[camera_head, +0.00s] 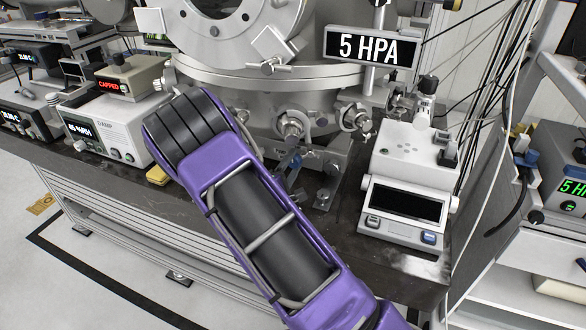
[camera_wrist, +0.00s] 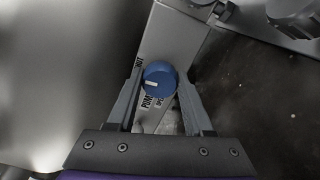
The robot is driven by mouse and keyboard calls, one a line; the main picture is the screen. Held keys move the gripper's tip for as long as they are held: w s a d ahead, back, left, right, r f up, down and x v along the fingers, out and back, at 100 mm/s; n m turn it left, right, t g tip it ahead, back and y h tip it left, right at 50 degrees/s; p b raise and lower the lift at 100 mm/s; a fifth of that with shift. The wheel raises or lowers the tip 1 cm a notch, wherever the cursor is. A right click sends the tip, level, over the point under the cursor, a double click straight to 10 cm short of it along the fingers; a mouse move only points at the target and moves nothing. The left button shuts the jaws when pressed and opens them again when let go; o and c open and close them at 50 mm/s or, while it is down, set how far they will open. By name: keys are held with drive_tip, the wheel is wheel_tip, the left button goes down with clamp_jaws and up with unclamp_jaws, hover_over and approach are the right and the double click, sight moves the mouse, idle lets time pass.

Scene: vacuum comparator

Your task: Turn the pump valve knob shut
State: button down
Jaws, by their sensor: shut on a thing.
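The pump valve knob (camera_wrist: 158,74) is round and blue, with a short white line near its lower left. It sits on a pale grey plate with black lettering, partly hidden; "PUM" is legible below the knob. My gripper (camera_wrist: 160,82) has one finger on each side of the knob and is shut on it. In the head view, a small blue patch (camera_head: 291,161) shows beside the end of my purple arm, low on the front of the steel chamber. The arm hides much of this area.
The large steel chamber (camera_head: 270,84) rises behind, with metal ports and a "5 HPA" display (camera_head: 374,47). A white balance-like instrument (camera_head: 412,165) stands on the dark bench (camera_head: 340,232) to the right. Boxes with readouts (camera_head: 108,122) crowd the left.

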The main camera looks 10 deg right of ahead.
drive_tip(key=shift+a+m+b, duration=0.1)
drive_tip(key=shift+m+b, duration=0.25)
drive_tip(key=shift+m, duration=0.15)
drive_tip(key=shift+c, duration=1.5)
unclamp_jaws()
drive_tip(key=v, duration=1.7)
drive_tip(key=shift+s+a, duration=0.1)
drive_tip(key=shift+s, duration=0.1)
drive_tip(key=shift+p, duration=0.3)
